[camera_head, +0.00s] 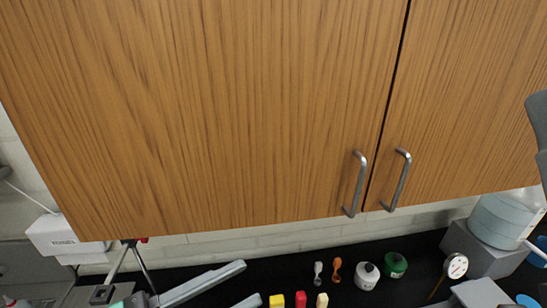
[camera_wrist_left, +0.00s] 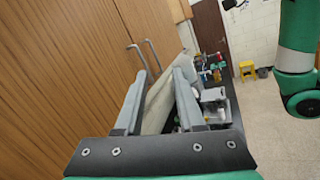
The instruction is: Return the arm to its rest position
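My left gripper (camera_head: 251,280) comes in at the bottom left of the head view, below the cabinet. Its two pale grey fingers are apart. In the left wrist view the fingers (camera_wrist_left: 161,74) also stand apart, with no object visibly held between them. The wooden cabinet (camera_head: 220,110) fills the upper head view, and both its doors look shut. Its two metal handles are the left one (camera_head: 356,184) and the right one (camera_head: 398,180).
The black counter (camera_head: 330,258) lies below the cabinet. A large round container (camera_head: 500,218) stands at the right.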

